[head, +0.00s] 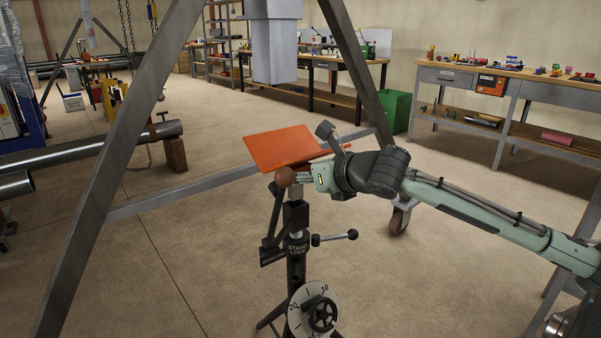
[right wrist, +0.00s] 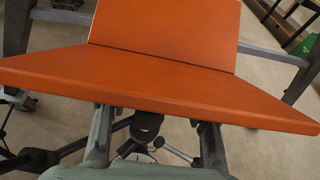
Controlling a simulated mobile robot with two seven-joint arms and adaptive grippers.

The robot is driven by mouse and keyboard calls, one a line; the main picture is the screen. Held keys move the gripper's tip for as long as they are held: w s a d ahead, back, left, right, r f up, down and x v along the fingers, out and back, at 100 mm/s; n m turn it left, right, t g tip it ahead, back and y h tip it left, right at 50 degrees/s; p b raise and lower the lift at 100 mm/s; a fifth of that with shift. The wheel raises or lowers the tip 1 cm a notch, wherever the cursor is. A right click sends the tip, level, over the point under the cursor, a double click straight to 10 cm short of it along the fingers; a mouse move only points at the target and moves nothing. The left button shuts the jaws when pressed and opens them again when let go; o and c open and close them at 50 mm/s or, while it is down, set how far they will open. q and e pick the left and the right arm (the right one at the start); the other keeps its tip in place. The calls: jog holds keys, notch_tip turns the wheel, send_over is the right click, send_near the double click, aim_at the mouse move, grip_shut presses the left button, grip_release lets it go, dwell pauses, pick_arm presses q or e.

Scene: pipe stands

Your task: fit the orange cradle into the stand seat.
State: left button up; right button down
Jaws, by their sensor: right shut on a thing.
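The orange cradle (head: 283,148) is a V-shaped pair of flat plates, held above the stand. In the right wrist view the cradle (right wrist: 165,75) fills the upper part and its fold shows. My right gripper (head: 308,176) is shut on the cradle's underside; its two fingers (right wrist: 155,125) reach up beneath the front edge. The black stand (head: 296,248) stands upright below, with a lock lever, a side handle and a numbered dial. Its seat (head: 296,190) is at the top, partly hidden; I cannot tell whether the cradle touches it. My left gripper is not in view.
A grey metal frame (head: 120,160) with sloping legs and a low crossbar (head: 190,192) stands around and behind the stand. Steel pipes (head: 90,145) lie at the left. Workbenches (head: 510,85) and a green bin (head: 394,111) are at the back right. Floor beside the stand is clear.

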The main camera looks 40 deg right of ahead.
aim_at(301, 207)
jog(key=shift+f+b, duration=1.4)
jog(key=shift+f, duration=1.6)
jog(key=c, duration=0.7)
grip_release()
jog(key=shift+o, duration=0.3)
jog(key=shift+f, duration=0.2)
jog(key=p+v, duration=0.3)
jog(key=v, duration=0.1)
jog(key=shift+w+a+r+p, duration=0.1)
jog(key=shift+r+p, duration=0.05)
jog(key=shift+p, duration=0.25)
jog(key=shift+s+r+p, duration=0.15)
jog(key=shift+s+p, duration=0.45)
